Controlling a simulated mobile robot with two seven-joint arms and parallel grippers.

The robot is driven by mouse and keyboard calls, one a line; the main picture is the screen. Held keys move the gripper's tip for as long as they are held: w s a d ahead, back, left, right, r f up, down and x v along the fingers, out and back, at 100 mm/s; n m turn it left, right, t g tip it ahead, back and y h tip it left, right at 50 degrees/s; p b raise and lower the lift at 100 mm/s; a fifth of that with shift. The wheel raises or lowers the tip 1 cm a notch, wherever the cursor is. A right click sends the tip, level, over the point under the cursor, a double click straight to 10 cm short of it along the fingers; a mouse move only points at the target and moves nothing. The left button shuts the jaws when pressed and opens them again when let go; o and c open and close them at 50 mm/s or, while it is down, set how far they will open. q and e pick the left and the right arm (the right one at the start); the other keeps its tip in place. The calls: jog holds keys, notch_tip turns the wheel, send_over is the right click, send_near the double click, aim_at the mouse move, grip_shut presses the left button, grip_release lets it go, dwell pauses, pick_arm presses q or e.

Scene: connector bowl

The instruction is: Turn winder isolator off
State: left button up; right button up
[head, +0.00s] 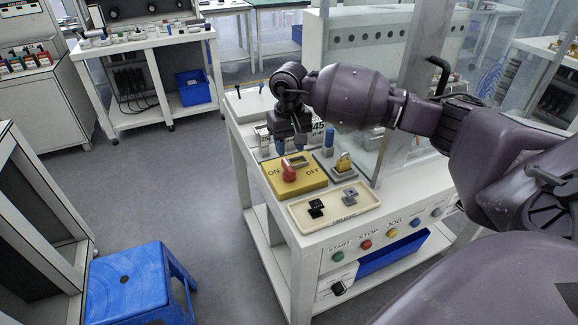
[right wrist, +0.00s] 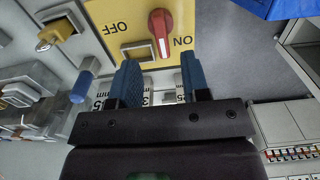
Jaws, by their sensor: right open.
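The winder isolator is a yellow plate (head: 272,177) marked ON at left and OFF at right in the head view, on the near part of the white bench. Its red knob (head: 289,173) stands nearer the ON mark. In the right wrist view the red knob (right wrist: 161,30) has its handle running roughly up and down the picture, beside a small framed window. My right gripper (head: 291,149) is open and empty, just beyond the plate. Its blue fingers (right wrist: 160,78) are apart, pointing toward the knob without touching it. My left gripper is not in view.
Right of the plate are a brass padlock (head: 343,162) and a blue-capped post (head: 329,140). A cream tray (head: 364,203) with small black and grey parts lies in front. START, STOP and JOG buttons line the bench front. A blue stool (head: 125,283) stands on the floor.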

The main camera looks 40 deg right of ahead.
aim_at(289, 167)
notch_tip(289, 167, down, 7)
jog(key=shift+f, duration=0.1)
dwell(0.4)
grip_shut()
